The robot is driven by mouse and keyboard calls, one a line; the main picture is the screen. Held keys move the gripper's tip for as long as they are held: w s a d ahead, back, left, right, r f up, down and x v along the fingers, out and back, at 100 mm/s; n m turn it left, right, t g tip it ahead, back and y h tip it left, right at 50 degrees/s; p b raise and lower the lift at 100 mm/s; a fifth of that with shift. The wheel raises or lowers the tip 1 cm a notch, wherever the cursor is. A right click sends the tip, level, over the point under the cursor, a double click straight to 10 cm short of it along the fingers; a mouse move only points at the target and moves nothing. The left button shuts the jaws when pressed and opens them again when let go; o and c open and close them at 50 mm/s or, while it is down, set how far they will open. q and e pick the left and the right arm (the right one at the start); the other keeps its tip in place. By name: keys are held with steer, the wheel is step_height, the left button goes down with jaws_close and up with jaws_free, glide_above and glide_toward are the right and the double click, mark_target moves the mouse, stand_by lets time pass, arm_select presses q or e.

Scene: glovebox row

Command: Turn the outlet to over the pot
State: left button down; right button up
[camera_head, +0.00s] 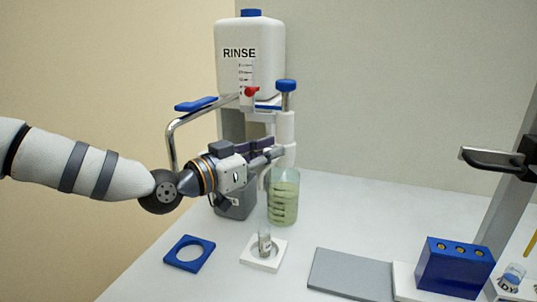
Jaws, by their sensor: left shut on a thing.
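A white upright tube with a blue knob (286,120) stands at the end of the rinse station and appears to be the outlet. My left gripper (275,154) is shut on this white tube from its left side. A clear beaker with green contents (283,198) is directly below the tube; I cannot tell if they touch. The right gripper is not in view.
A white RINSE bottle (249,65) stands behind, with a bent chrome pipe (172,135) and blue lever (195,104). In front lie a blue ring holder (189,254), a white holder with a small vial (263,251), a grey mat (350,276) and a blue block (455,268).

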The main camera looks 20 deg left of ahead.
arm_select(q)
steer(key=shift+a+h, duration=0.3)
steer(key=shift+a, duration=0.15)
steer(key=c, duration=1.5)
jaws_free()
steer(key=shift+v, duration=5.95)
steer(key=shift+r, duration=0.1)
